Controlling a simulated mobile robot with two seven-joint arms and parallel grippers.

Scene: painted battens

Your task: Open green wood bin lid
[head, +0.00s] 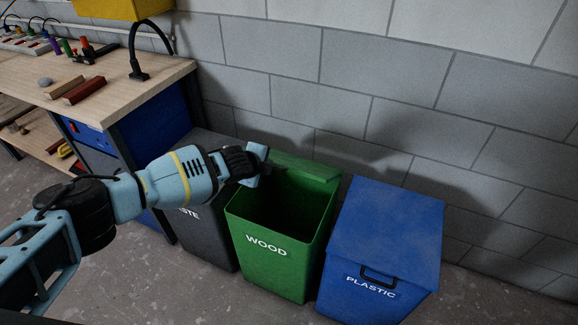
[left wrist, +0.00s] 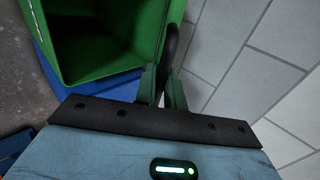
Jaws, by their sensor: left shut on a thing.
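The green wood bin (head: 272,268) stands on the floor between two other bins, with "WOOD" on its front. Its green lid (head: 310,168) is raised and tilted back at the wall side, and the dark inside of the bin shows. The bin's inside also shows in the left wrist view (left wrist: 98,45). My left gripper (head: 262,158) is at the lid's left end, above the bin's back left corner. In the left wrist view the gripper (left wrist: 162,88) is shut on a black curved handle (left wrist: 172,48). My right gripper is not in view.
A blue plastic bin (head: 385,235) with a closed lid stands to the right. A grey bin (head: 205,240) stands to the left, partly behind my arm. A workbench (head: 140,75) with tools is at the upper left. A grey block wall (head: 420,130) is close behind the bins.

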